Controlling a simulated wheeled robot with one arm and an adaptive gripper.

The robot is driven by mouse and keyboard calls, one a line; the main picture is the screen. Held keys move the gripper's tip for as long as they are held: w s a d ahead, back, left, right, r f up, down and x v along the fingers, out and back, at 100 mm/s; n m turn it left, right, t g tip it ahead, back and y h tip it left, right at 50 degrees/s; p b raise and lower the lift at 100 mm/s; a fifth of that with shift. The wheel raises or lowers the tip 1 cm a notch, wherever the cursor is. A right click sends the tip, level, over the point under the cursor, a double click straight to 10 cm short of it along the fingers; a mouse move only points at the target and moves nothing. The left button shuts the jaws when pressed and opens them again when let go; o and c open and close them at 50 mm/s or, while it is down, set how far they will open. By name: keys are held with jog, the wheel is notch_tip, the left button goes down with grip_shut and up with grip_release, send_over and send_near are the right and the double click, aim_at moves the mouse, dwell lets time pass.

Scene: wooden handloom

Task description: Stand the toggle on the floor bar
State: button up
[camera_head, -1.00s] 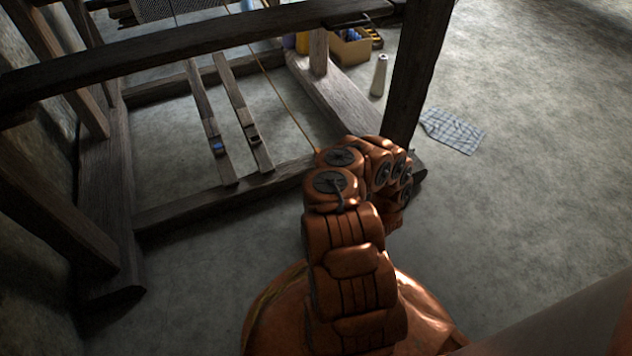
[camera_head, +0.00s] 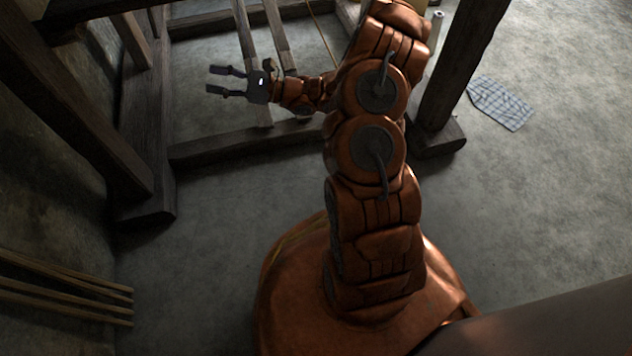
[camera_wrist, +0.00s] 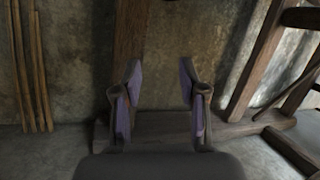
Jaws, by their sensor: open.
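My gripper (camera_head: 212,80) is open, its two dark fingers pointing left above the floor inside the loom frame. In the wrist view my gripper (camera_wrist: 160,82) is empty between its purple-grey pads. It faces the wall and a wooden post. A wooden bar (camera_head: 230,148) lies on the floor across the loom's front; I take it as the floor bar. My gripper is above and beyond it. I cannot make out a toggle for sure; my wrist and arm cover part of the treadles (camera_head: 243,30).
A loom post (camera_head: 452,75) stands right of my arm. Another post foot (camera_head: 147,205) is at left, also low in the wrist view (camera_wrist: 160,128). Long sticks (camera_head: 65,288) are at lower left, also in the wrist view (camera_wrist: 30,70). A checked cloth (camera_head: 502,103) lies on open floor at right.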

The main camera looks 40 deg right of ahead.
jog(key=s+a+r+n+g+y, duration=0.1)
jog(key=s+a+r+n+g, duration=0.5)
jog(key=s+a+n+g, duration=0.35)
jog(key=s+a+r+n+g+h, duration=0.1)
jog(key=s+a+n+g+h, duration=0.2)
jog(key=s, duration=0.4)
jog(key=s+a+n+g+h, duration=0.2)
jog(key=s+a+g, duration=0.15)
jog(key=s, duration=0.35)
jog(key=s+d+f+n+g+h, duration=0.2)
jog(key=s+d+n+h, duration=0.4)
jog(key=s, duration=0.6)
jog(key=s+d+n+t+h, duration=0.1)
jog(key=s+d+t+h, duration=0.2)
jog(key=d+h, duration=0.4)
jog(key=shift+s+d+h, duration=0.3)
jog(key=shift+d+h, duration=0.1)
jog(key=shift+d, duration=1.65)
jog(key=shift+n, duration=0.25)
